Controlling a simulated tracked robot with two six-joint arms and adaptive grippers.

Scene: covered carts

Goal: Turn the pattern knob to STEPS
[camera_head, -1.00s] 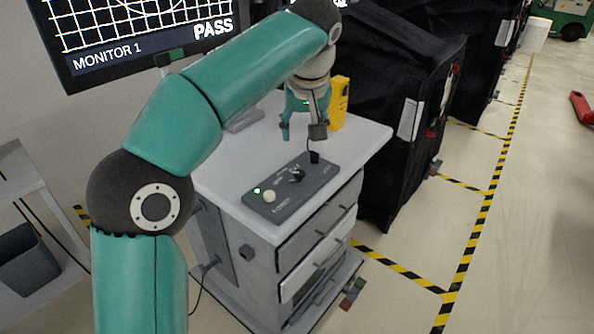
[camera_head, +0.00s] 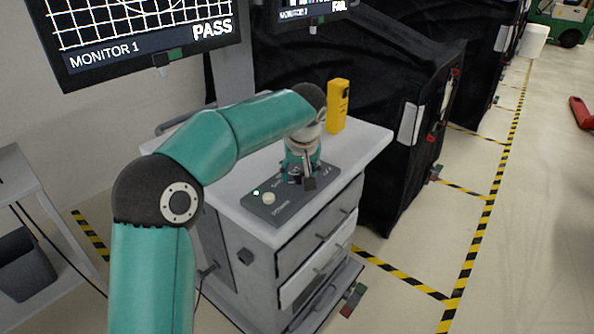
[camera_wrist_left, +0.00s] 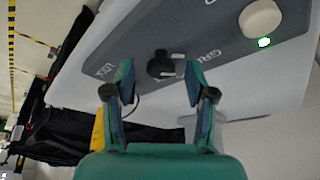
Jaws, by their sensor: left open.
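The dark grey control box (camera_head: 282,207) lies on top of the white drawer cart. It has a lit green lamp (camera_head: 256,193) and a cream round knob (camera_head: 268,198) at its left end. My left gripper (camera_head: 297,181) is low over the middle of the box, and its arm hides part of the panel. In the left wrist view my open left gripper (camera_wrist_left: 160,85) has a finger on each side of a black knob (camera_wrist_left: 161,65), with gaps between. The cream knob also shows there (camera_wrist_left: 261,18), near the green lamp (camera_wrist_left: 264,42). Panel lettering is only partly readable.
A yellow handheld device (camera_head: 338,106) stands on the cart top (camera_head: 367,143) behind the box. Monitors reading PASS (camera_head: 150,30) and FAIL (camera_head: 312,10) hang above. Black covered carts (camera_head: 385,120) stand to the right. The striped floor lane beyond is clear.

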